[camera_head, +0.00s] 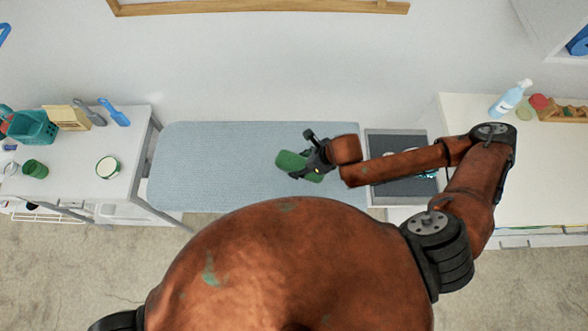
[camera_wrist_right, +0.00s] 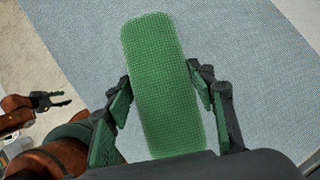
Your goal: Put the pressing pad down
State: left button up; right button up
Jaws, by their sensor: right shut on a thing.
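The pressing pad is a green, rounded oblong pad (camera_head: 290,161) with a fine woven texture. In the head view it is over the middle right of the light blue ironing board (camera_head: 215,165). My right gripper (camera_head: 312,163) is shut on it. In the right wrist view the pad (camera_wrist_right: 160,80) lies lengthwise between the two fingers (camera_wrist_right: 165,105) and extends past their tips. I cannot tell whether its underside touches the board. My left gripper (camera_wrist_right: 66,98) shows small at the left of the right wrist view, its fingers apart and empty; it is not visible in the head view.
A white table (camera_head: 70,185) at left holds a teal basket (camera_head: 35,127), a green cup (camera_head: 35,168) and a round pot (camera_head: 108,167). A dark grey rest (camera_head: 400,185) adjoins the board's right end. A spray bottle (camera_head: 510,98) stands on the right counter (camera_head: 540,180). The board's left half is clear.

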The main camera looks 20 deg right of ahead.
aim_at(295, 165)
jog(key=shift+a+x, duration=0.25)
jog(key=shift+x, duration=1.25)
notch_tip(295, 165, down, 3)
jog(key=shift+d+r, duration=0.1)
jog(key=shift+r, duration=0.1)
jog(key=o, duration=1.4)
jog(key=shift+o, duration=0.2)
jog(key=p+v, duration=0.1)
jog(key=v, duration=1)
jog(key=shift+w+p, duration=0.1)
jog(key=shift+p, duration=0.2)
jog(key=shift+s+d+r+p, duration=0.25)
jog(key=shift+r+p, duration=0.25)
jog(key=shift+p, duration=0.05)
